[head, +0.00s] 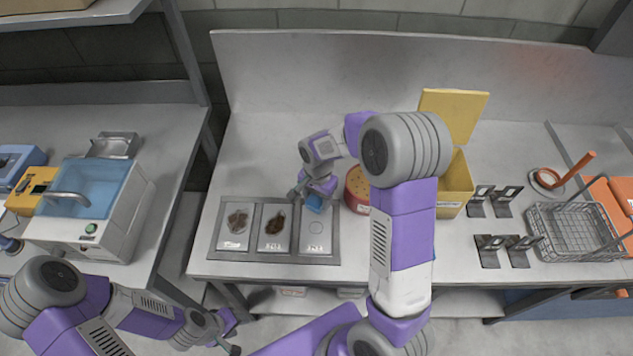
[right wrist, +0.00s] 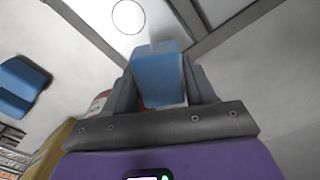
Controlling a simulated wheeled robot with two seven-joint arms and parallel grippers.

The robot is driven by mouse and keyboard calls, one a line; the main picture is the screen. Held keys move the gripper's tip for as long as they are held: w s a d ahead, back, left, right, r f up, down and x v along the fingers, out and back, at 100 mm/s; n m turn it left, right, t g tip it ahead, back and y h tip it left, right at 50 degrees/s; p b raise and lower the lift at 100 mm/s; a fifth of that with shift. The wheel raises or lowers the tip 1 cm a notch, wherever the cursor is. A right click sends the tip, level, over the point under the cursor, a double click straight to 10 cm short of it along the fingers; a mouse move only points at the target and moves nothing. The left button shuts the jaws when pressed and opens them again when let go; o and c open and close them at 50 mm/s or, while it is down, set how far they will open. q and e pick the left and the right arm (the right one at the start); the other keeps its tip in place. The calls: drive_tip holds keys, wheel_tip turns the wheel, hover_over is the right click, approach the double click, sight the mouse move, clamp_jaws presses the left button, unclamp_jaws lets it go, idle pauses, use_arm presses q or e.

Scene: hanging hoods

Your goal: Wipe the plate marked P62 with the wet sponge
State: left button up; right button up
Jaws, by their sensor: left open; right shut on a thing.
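Three white plates sit side by side in a grey frame (head: 276,256) on the table. The left plate (head: 226,241) and the middle plate (head: 263,243) bear brown stains. The right plate (head: 316,240) shows only a thin circle outline, also visible in the right wrist view (right wrist: 112,32). Their labels are too small to read, so I cannot tell which is P62. My right gripper (head: 312,196) is shut on a blue sponge (right wrist: 160,75) at the right plate's far end; contact cannot be told. My left gripper (head: 230,342) is open and empty, low at the front, away from the plates.
A red round container (head: 355,189) stands right of the plates, partly behind my right arm. Beyond are an open yellow box (head: 456,182), several dark stands (head: 490,252) and a wire basket (head: 566,236). A blue block (right wrist: 22,85) shows in the right wrist view. The table behind the plates is clear.

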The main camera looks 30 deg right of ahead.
wheel_tip(320, 180, up, 3)
drive_tip(key=shift+w+f+p, duration=0.15)
drive_tip(key=shift+p, duration=0.75)
drive_tip(key=shift+r+p, duration=0.85)
drive_tip(key=shift+r, duration=0.3)
